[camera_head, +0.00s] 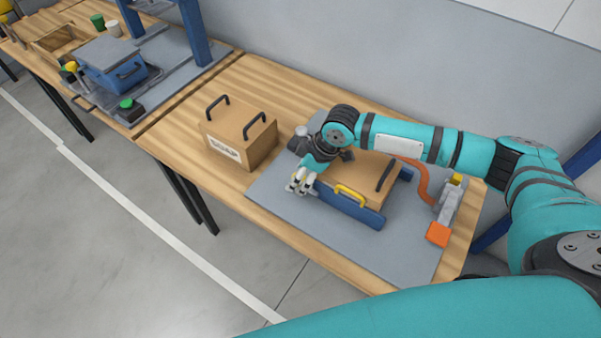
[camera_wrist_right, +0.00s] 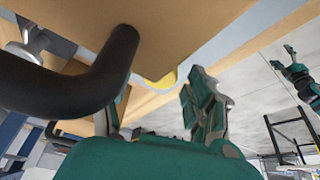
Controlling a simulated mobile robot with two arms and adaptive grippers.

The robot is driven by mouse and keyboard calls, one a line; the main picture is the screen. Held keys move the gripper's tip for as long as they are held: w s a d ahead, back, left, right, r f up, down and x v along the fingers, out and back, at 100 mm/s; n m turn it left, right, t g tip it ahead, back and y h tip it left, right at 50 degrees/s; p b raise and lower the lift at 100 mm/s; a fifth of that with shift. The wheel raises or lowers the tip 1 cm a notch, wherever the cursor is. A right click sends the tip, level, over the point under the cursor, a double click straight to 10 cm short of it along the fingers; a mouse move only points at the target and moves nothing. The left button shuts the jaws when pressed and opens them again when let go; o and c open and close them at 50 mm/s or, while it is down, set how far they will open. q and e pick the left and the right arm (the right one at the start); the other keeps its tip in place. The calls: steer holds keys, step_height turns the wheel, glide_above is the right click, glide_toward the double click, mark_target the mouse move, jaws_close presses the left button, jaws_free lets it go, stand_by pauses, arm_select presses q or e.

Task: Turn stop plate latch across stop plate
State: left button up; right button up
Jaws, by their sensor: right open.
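A blue plate (camera_head: 348,207) stands upright along the front of a cardboard box (camera_head: 362,177) on the grey mat. A yellow bar (camera_head: 350,194), perhaps the latch, is at its top edge; a yellow piece also shows in the right wrist view (camera_wrist_right: 164,80). My right gripper (camera_head: 300,184) is at the plate's left end, left of the yellow bar. In the wrist view its fingers (camera_wrist_right: 155,92) are apart with nothing between them. Contact with the plate is unclear. Far off there, a small teal part (camera_wrist_right: 298,76) may be my left gripper.
A black box handle (camera_wrist_right: 85,85) is close to the right wrist camera. A second handled box (camera_head: 238,138) stands left on the wooden table. A grey clamp with an orange end (camera_head: 438,234) stands at the right. The mat (camera_head: 290,210) is clear in front of the plate.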

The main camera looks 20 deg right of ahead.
steer(key=c, duration=1.1)
steer(key=shift+r+p, duration=0.1)
steer(key=shift+p, duration=0.25)
steer(key=shift+n, duration=0.3)
